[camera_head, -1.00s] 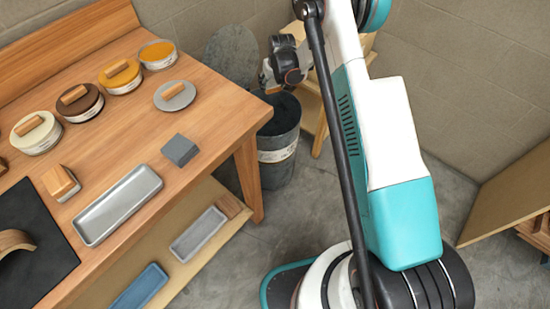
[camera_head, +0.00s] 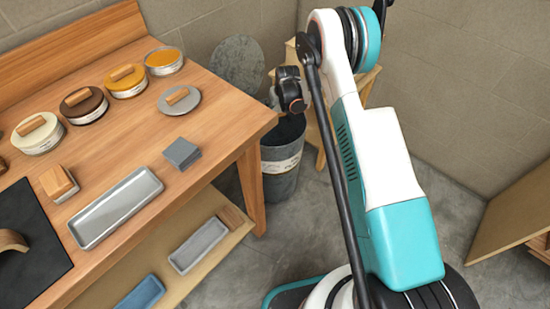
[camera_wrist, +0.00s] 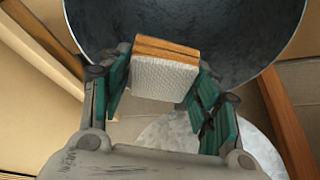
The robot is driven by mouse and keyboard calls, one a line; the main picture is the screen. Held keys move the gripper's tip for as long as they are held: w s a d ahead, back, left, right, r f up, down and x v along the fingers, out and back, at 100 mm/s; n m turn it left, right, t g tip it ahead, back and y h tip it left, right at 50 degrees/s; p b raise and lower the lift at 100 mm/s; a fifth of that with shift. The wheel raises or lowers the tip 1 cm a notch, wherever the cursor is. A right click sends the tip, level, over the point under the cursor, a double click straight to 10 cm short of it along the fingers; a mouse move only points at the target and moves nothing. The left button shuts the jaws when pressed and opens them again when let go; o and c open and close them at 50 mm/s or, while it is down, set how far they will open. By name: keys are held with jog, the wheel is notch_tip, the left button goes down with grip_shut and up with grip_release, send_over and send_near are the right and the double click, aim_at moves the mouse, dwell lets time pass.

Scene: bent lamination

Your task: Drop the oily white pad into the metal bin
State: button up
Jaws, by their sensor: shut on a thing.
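The white pad (camera_wrist: 163,78) has a textured white face and a wooden back. My gripper (camera_wrist: 160,92) is shut on it, with a green-padded finger at each side. The dark, rounded inside of the metal bin (camera_wrist: 225,45) lies beyond the pad in the wrist view. In the head view the metal bin (camera_head: 283,178) stands on the floor beyond the table's right corner, with a pale label and a dark open top. My wrist is above the bin there. The pad cannot be made out in the head view.
A round grey lid (camera_head: 238,62) leans upright behind the bin. The wooden table (camera_head: 215,110) is at left, with several round tins, a grey block (camera_head: 182,153) and a metal tray (camera_head: 115,207). A wooden stand (camera_head: 325,125) is close behind the bin at right.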

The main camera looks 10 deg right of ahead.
jog(key=o, duration=1.1)
jog(key=v, duration=1.2)
